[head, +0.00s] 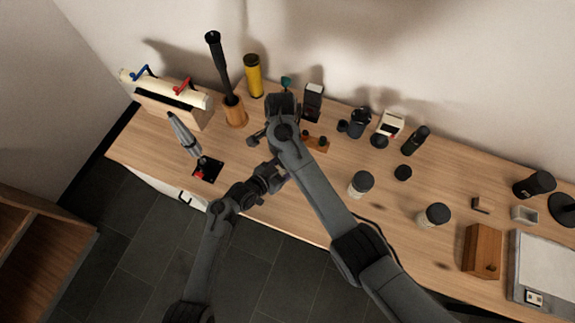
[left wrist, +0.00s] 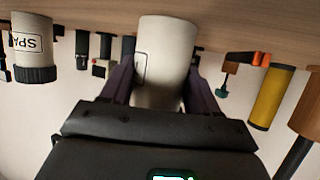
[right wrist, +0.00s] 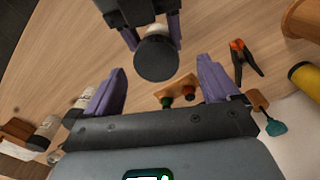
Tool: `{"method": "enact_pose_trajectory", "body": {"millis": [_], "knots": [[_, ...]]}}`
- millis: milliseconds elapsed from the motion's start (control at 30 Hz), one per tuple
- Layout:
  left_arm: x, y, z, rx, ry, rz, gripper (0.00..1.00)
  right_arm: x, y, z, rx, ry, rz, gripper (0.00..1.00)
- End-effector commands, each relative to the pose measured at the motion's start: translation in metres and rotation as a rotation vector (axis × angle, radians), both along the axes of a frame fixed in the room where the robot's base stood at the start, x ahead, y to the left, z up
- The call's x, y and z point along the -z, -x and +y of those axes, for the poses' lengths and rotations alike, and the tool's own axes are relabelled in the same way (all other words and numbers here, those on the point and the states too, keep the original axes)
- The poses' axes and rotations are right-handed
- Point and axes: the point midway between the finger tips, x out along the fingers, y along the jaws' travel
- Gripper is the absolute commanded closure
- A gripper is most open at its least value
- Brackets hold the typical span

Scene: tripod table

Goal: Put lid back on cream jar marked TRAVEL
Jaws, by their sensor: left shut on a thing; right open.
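A white jar (left wrist: 168,45) stands between the fingers of my left gripper (left wrist: 165,82), which is shut on it. Only the edge of its label shows, so its word is unreadable. In the right wrist view a dark round lid-like top (right wrist: 156,58) covers the jar's end; I cannot tell how it is seated. My right gripper (right wrist: 162,78) is open and empty, its fingers apart just short of that top. Another white jar (left wrist: 30,45) with a dark lid shows part of a label, "SPA". Two dark-lidded jars (head: 361,185) (head: 433,216) stand to the right in the head view.
A wooden block with knobs (head: 317,143), a clamp (right wrist: 240,60) and a yellow cylinder (head: 253,76) are near my grippers. A dark disc (head: 402,172) lies behind the standing jars. A wooden box (head: 482,250) is at the right. Bare tabletop lies between the jars.

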Motion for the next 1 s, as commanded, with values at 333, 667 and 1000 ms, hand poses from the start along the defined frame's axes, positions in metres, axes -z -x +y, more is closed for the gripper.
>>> {"method": "enact_pose_trajectory", "body": {"millis": [333,667,1000], "knots": [[0.0,0.0,0.0,0.0,-0.001,0.001,1.0,-0.021,-0.001,0.0,-0.708,-0.003,-0.003,0.12],[0.0,0.0,0.0,0.0,-0.001,0.001,1.0,-0.024,-0.001,-0.013,-0.857,-0.018,-0.018,0.12],[0.0,0.0,0.0,0.0,-0.001,0.001,1.0,-0.022,0.0,-0.012,-0.854,-0.018,-0.014,0.12]]}}
